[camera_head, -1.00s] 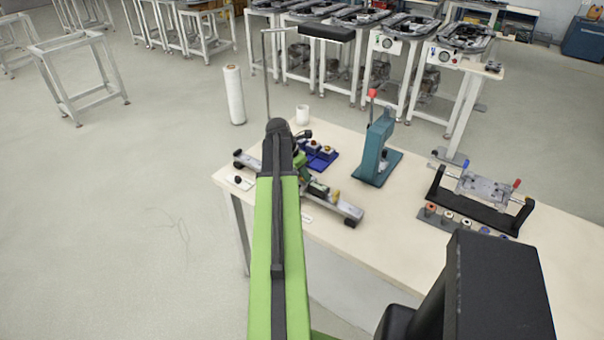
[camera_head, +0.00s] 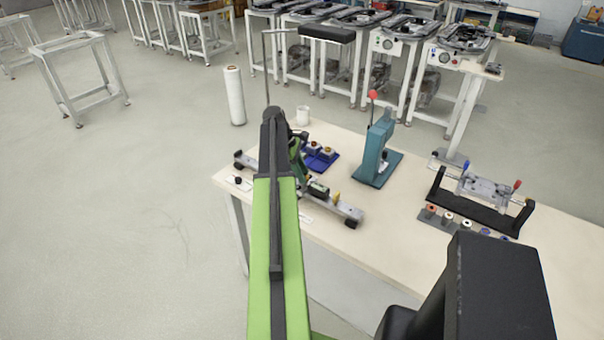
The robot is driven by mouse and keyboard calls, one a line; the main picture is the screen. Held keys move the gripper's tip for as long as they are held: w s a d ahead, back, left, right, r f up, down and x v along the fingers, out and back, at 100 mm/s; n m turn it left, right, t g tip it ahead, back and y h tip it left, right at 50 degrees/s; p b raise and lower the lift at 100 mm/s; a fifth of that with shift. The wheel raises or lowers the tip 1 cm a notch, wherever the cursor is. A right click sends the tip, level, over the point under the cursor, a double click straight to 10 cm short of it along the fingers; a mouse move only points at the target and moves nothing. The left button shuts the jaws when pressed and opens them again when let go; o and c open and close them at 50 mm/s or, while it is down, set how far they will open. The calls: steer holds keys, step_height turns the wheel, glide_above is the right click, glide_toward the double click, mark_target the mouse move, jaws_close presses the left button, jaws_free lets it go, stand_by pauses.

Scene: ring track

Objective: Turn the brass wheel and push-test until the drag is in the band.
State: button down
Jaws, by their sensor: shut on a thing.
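A long grey rail fixture (camera_head: 345,209) lies across the left end of the bench, with a dark end piece at each end. A dark block with a green face (camera_head: 318,189) sits on it, and a small yellow, brass-like part (camera_head: 333,199) stands to its right. I cannot tell if that is the brass wheel. My green arm reaches over the fixture and bends down at its dark elbow. My gripper (camera_head: 302,180) is down at the middle of the fixture, mostly hidden behind the arm. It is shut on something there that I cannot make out.
A blue tray (camera_head: 329,166) with several brass-coloured parts lies behind the fixture. A teal press (camera_head: 372,150) with a red knob stands right of it. A black cradle (camera_head: 480,212) and several small spools are farther right. The bench (camera_head: 400,230) is clear between press and cradle.

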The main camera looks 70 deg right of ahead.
steer(key=shift+d+m+y, duration=0.2)
steer(key=shift+m+y, duration=0.4)
steer(key=shift+m, duration=1)
steer(key=c, duration=1)
jaws_free()
steer(key=p+v, duration=1.6)
steer(key=v, duration=0.1)
steer(key=shift+d+r, duration=0.15)
steer(key=shift+r, duration=0.1)
